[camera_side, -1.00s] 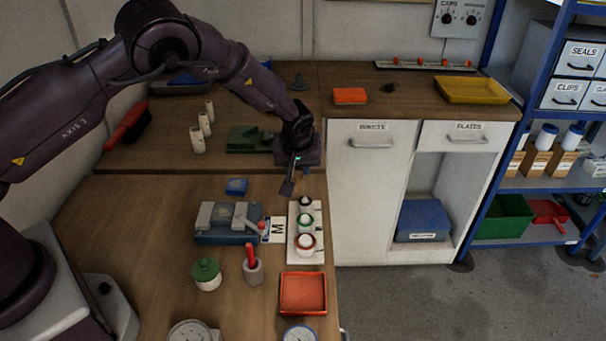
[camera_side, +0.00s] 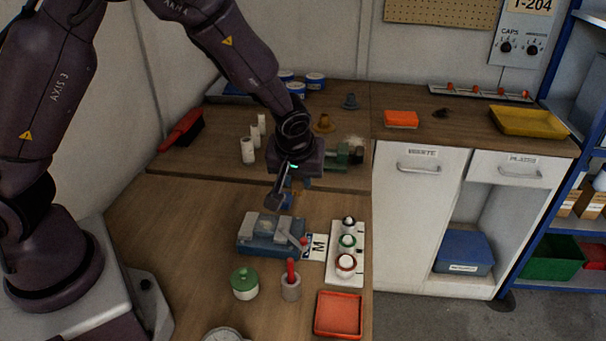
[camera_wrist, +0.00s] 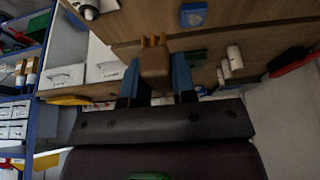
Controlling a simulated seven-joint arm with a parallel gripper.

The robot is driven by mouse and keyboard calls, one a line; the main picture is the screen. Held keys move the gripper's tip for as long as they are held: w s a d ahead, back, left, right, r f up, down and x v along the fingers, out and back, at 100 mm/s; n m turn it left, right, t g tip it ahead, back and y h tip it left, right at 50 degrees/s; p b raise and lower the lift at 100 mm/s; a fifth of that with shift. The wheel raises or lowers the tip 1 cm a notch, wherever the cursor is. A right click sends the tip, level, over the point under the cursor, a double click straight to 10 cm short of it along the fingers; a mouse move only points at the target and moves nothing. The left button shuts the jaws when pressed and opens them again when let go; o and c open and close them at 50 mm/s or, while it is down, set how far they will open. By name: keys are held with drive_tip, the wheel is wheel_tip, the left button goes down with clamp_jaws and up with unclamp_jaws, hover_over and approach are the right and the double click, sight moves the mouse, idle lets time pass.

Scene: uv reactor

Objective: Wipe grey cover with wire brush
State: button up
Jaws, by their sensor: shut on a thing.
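My gripper (camera_wrist: 154,78) is shut on a brown, wood-like piece (camera_wrist: 154,62), which looks like the wire brush. Those parts (camera_side: 258,223) seem to be the grey cover. The held piece appears apart from them.
A white rack (camera_side: 346,278) with several round-topped items stands right of the blue unit. A green-lidded jar (camera_side: 245,284), a cup (camera_side: 290,289) with a red handle and a red tray (camera_side: 338,314) are in front. A red brush (camera_side: 183,131) lies at back left.

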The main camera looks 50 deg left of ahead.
drive_tip(key=o, duration=0.3)
drive_tip(key=shift+c, duration=1.1)
drive_tip(key=s+a, duration=0.5)
hover_over(265, 229)
drive_tip(key=w+a, duration=0.3)
drive_tip(key=shift+s+f, duration=0.15)
drive_tip(key=shift+f, duration=1.5)
drive_tip(key=shift+s+f, duration=0.1)
drive_tip(key=shift+f, duration=1.55)
drive_tip(key=shift+d+f, duration=0.1)
drive_tip(key=shift+f, duration=0.75)
drive_tip(key=shift+s+d, duration=0.6)
drive_tip(key=shift+c, duration=0.3)
drive_tip(key=shift+s+d, duration=1.3)
drive_tip(key=shift+s, duration=0.05)
drive_tip(key=shift+w+a, duration=1.85)
drive_tip(key=shift+a, duration=0.05)
drive_tip(key=shift+w+a, duration=0.1)
drive_tip(key=shift+w, duration=0.2)
drive_tip(key=shift+s+d, duration=1.95)
drive_tip(key=shift+w+a, duration=1.9)
drive_tip(key=shift+a, duration=0.05)
wheel_tip(265, 229, up, 8)
